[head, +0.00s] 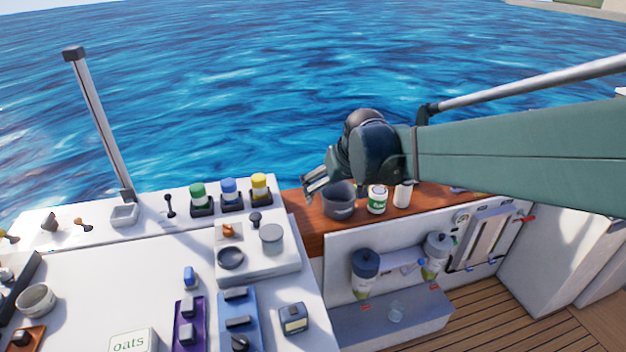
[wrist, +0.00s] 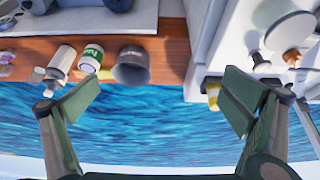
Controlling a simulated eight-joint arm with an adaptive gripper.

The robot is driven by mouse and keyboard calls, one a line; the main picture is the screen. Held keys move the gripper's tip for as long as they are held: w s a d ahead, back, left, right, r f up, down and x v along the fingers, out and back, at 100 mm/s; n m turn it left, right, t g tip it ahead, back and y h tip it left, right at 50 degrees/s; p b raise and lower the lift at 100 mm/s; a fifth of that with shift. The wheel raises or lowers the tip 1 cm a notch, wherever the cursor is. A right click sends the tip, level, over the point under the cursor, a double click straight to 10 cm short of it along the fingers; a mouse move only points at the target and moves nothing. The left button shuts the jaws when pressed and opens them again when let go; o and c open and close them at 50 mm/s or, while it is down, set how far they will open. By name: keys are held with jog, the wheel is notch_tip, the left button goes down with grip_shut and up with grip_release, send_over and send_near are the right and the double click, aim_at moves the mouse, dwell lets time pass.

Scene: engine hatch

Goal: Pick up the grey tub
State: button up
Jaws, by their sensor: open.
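The grey tub (head: 340,201) is dark grey, round and open-topped. It stands upright on the wooden ledge, left of a white-and-green can (head: 377,199). In the wrist view the tub (wrist: 131,68) shows above and between the fingers, left of the middle. My gripper (head: 316,186) is over the ledge near the tub's upper left in the head view. Its two fingers (wrist: 160,101) are spread wide with nothing between them. The gripper appears apart from the tub; the exact gap cannot be told.
A white bottle (head: 403,194) stands right of the can. Green, blue and yellow-capped (head: 260,187) containers line the white deck to the left. A raised white panel (head: 290,268) holds a round grey lid-like piece (head: 271,238) and a dark ring. Open water lies beyond the ledge.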

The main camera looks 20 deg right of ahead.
jog(key=w+d+f+p, duration=0.1)
jog(key=w+d+f, duration=0.25)
jog(key=w, duration=0.45)
jog(key=w+d+f, duration=0.2)
jog(key=w+f, duration=0.3)
jog(key=w, duration=0.3)
jog(key=g+p, duration=0.1)
send_near(337, 199)
jog(key=s+a+r, duration=0.2)
jog(key=shift+s+d+f, duration=0.2)
jog(key=shift+d, duration=0.05)
jog(key=shift+f, duration=0.1)
jog(key=shift+x, duration=1.2)
jog(key=shift+s+b+x, duration=0.2)
jog(key=shift+b+x, duration=0.55)
jog(key=shift+x, duration=1.85)
jog(key=shift+f, duration=0.1)
jog(key=c, duration=1)
